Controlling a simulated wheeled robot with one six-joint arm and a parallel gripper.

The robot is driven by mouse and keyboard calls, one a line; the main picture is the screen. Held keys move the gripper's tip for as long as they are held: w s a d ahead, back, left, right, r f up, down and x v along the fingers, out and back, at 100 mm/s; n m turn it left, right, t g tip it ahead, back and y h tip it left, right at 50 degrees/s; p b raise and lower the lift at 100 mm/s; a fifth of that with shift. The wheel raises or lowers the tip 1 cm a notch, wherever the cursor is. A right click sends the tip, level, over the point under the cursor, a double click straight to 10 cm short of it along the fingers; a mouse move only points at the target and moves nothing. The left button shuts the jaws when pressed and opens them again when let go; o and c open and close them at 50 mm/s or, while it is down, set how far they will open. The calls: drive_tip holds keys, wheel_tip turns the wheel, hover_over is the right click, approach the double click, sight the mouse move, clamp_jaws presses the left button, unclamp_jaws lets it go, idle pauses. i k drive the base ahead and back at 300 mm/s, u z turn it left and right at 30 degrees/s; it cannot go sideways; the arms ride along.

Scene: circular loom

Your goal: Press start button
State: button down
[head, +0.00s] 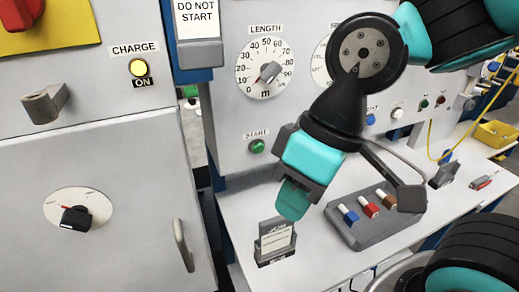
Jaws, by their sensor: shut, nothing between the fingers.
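The green start button (257,146) sits on the grey loom panel, under a label that reads START. It is below the LENGTH dial (265,62). My gripper (292,203) is shut and empty, with teal fingers pointing down. It is to the right of the button and lower in the picture, above the white worktop (222,205). The gripper appears apart from the button. My arm comes in from the upper right and covers part of the panel and a second dial.
A grey block with blue, red and brown pieces (371,208) lies on the worktop. A small card holder (275,242) stands below my gripper. A DO NOT START sign (196,20) hangs at upper left. The left cabinet has a handle (183,246) and a lit CHARGE lamp (138,68).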

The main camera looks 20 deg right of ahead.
sight(258, 148)
drive_tip(key=u, duration=1.3)
drive_tip(key=k, duration=1.2)
drive_tip(key=z, duration=1.2)
drive_tip(key=i, duration=0.55)
drive_tip(key=z, duration=0.05)
